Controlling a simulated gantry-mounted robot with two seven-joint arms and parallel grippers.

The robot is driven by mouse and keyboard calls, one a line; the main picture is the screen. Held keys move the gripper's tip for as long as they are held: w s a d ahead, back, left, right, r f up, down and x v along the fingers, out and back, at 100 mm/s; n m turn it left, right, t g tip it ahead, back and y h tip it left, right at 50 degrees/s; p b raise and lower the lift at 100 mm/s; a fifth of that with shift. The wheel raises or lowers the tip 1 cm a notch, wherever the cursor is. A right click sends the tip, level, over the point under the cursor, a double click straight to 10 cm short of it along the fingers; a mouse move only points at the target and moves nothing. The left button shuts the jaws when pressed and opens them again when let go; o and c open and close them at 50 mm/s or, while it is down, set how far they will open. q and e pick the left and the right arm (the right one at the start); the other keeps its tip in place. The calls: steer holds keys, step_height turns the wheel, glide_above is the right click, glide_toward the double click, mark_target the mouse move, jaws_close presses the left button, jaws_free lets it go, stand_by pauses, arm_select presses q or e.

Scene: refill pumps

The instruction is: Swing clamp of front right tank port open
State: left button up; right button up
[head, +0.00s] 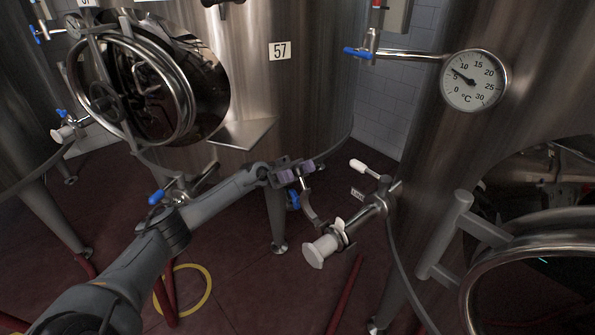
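The front right tank port (364,219) is a short metal pipe sticking out low from the right tank, with a pale round cap (318,251) on its end. A clamp (342,232) sits around the joint behind the cap. A curved metal clamp piece (312,208) stands out from the joint, up and to the left. My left gripper (297,172) is at the upper end of this curved piece, with purple-grey fingertips. It overlaps the piece in the picture; whether it grips it is unclear. My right gripper is not in view.
A white-handled valve (371,171) rises above the port. A thermometer (474,80) is on the right tank, and an open round hatch (535,270) is at lower right. A yellow hose (207,300) lies on the red floor.

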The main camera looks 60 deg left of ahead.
arm_select(q)
steer(key=shift+a+f, duration=0.35)
steer(key=b+v, duration=0.6)
steer(key=b, duration=0.1)
steer(key=shift+a+f, duration=0.15)
steer(key=shift+a, duration=0.1)
stand_by(0.4)
